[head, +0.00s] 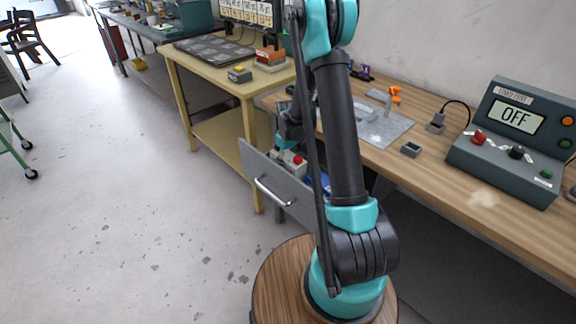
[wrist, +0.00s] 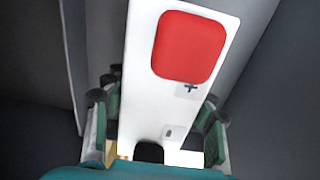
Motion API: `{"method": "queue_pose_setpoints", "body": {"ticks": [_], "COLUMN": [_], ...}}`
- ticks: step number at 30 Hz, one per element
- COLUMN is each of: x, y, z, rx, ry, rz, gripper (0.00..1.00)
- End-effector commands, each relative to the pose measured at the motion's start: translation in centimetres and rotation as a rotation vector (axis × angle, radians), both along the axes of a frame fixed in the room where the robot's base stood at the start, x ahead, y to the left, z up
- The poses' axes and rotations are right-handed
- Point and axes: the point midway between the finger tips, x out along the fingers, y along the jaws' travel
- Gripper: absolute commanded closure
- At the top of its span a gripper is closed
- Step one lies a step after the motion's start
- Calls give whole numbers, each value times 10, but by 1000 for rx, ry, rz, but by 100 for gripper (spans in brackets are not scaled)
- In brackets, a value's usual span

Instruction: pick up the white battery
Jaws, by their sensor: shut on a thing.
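The white battery (wrist: 145,75) fills the middle of the wrist view. It is a long white block with a red rounded patch and a plus mark. My gripper (wrist: 155,125) has a finger on each side of it and is shut on it. In the head view the white and red battery (head: 290,158) shows small at the open grey drawer (head: 270,188), below my gripper (head: 286,143). My arm hides part of the drawer, and I cannot tell whether the battery touches its floor.
Something blue (head: 325,183) shows in the drawer behind my arm. Dark drawer walls (wrist: 265,75) stand close around the battery. The wooden bench (head: 455,190) above holds a load-test box (head: 515,140) and a grey mat (head: 385,128). Open floor lies left.

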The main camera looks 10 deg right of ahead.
Motion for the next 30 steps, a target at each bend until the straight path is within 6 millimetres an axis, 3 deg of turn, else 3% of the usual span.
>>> {"method": "queue_pose_setpoints", "body": {"ticks": [1,9,22,30], "x": [0,0,0,0], "y": [0,0,0,0], "z": [0,0,6,37], "rx": [0,0,0,0], "ry": [0,0,0,0], "rz": [0,0,0,0], "gripper": [67,100,100,100]}}
